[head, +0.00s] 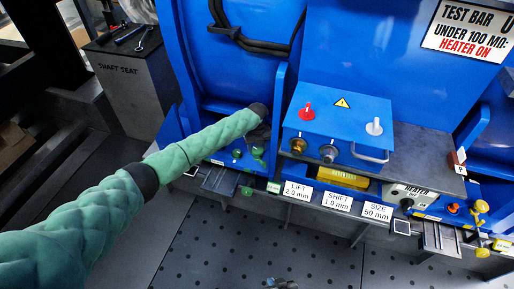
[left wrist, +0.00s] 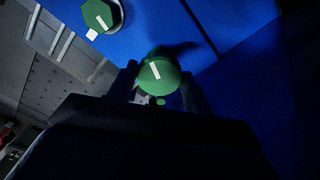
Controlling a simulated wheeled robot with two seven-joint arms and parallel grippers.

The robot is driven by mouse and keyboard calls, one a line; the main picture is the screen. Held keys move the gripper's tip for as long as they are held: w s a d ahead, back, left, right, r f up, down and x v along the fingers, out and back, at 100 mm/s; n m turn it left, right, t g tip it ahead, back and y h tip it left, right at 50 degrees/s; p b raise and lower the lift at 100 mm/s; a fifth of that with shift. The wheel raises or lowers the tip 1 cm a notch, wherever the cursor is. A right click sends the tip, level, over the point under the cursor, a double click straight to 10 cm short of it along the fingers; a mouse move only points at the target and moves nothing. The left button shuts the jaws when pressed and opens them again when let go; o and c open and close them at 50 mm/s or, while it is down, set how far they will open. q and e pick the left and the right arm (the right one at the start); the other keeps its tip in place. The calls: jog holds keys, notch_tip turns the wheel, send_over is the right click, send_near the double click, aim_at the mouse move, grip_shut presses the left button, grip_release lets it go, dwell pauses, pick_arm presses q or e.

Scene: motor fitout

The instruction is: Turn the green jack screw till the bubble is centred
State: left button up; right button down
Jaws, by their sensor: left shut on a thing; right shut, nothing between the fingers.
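My left gripper (head: 259,138) is at the lower blue housing, mostly hidden by its own wrist in the head view. In the left wrist view it is shut on a round green screw head (left wrist: 161,76) with a white mark line, which sits between the two dark fingers. The mark is tilted slightly from upright. A second green hexagonal screw head (left wrist: 102,14) with a white mark stands up and to the left, apart from the fingers. I cannot make out a bubble. My right gripper (head: 281,284) is shut and empty at the bottom edge, mostly cut off.
A blue box (head: 340,117) with red and white knobs stands on a grey shelf right of the left gripper. Labels for lift (head: 297,190), shift and size are below it. Yellow fittings (head: 481,207) stand at the right. A shaft seat block (head: 125,85) is at the left.

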pick_arm(q)
jog(key=shift+s+f+m, duration=0.1)
jog(key=shift+f+m, duration=0.05)
jog(key=shift+m, duration=0.45)
